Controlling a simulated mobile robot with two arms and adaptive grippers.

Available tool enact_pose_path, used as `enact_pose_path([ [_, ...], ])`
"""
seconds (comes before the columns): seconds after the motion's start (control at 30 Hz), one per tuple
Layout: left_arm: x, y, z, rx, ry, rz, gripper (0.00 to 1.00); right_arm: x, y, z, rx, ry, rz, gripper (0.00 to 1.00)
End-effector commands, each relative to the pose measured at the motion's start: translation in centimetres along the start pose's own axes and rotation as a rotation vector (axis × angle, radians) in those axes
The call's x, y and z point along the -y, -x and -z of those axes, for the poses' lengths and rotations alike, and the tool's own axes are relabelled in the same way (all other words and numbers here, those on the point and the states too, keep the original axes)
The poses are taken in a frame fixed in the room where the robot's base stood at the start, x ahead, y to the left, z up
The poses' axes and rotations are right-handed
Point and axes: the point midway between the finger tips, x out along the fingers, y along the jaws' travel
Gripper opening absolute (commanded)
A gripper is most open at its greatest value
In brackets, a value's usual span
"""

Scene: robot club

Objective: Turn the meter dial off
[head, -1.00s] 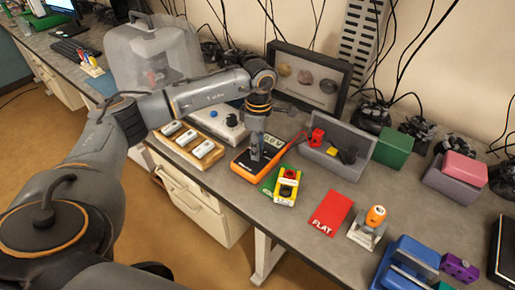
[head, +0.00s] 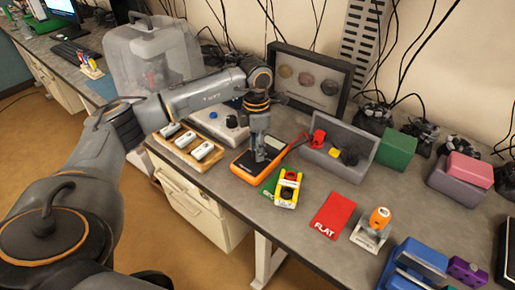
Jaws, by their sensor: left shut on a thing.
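The orange meter (head: 244,170) with a dark face lies on the grey bench near the middle of the head view. My left gripper (head: 260,156) points down onto the meter's face and is shut on the dial. The fingers hide the dial, so its pointer cannot be read. A red lead runs from the meter's far end to a red piece by the grey box. My right gripper is not in view.
A yellow block (head: 288,187) sits close to the meter's right side. A red FLAT card (head: 333,215), a grey open box (head: 340,150) and an orange-topped device (head: 379,219) stand further right. A wooden tray (head: 182,149) with white pieces lies left.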

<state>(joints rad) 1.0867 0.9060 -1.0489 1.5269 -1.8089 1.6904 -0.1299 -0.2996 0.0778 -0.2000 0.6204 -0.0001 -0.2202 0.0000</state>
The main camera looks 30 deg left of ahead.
Motion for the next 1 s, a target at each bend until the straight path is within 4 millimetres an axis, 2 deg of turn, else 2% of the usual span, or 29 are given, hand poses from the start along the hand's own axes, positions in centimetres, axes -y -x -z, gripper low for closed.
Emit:
enact_pose_path([
  [0.43, -0.1, 0.1, 0.0, 0.003, 0.014, -0.001, 0.0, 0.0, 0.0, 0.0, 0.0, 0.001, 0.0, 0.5],
  [0.47, -0.1, 0.1, 0.0, 0.003, 0.014, -0.001, 0.33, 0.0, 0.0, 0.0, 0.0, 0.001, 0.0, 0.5],
  [0.57, -0.1, 0.1, 0.0, 0.002, 0.013, -0.001, 0.52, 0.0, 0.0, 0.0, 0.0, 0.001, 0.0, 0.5],
  [0.87, 0.0, 0.1, 0.0, 0.002, 0.012, -0.001, 0.52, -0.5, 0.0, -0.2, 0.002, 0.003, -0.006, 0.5],
  [1.0, -0.1, 1.3, -0.1, 0.004, 0.012, -0.002, 0.52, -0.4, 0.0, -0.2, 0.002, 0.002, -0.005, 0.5],
])
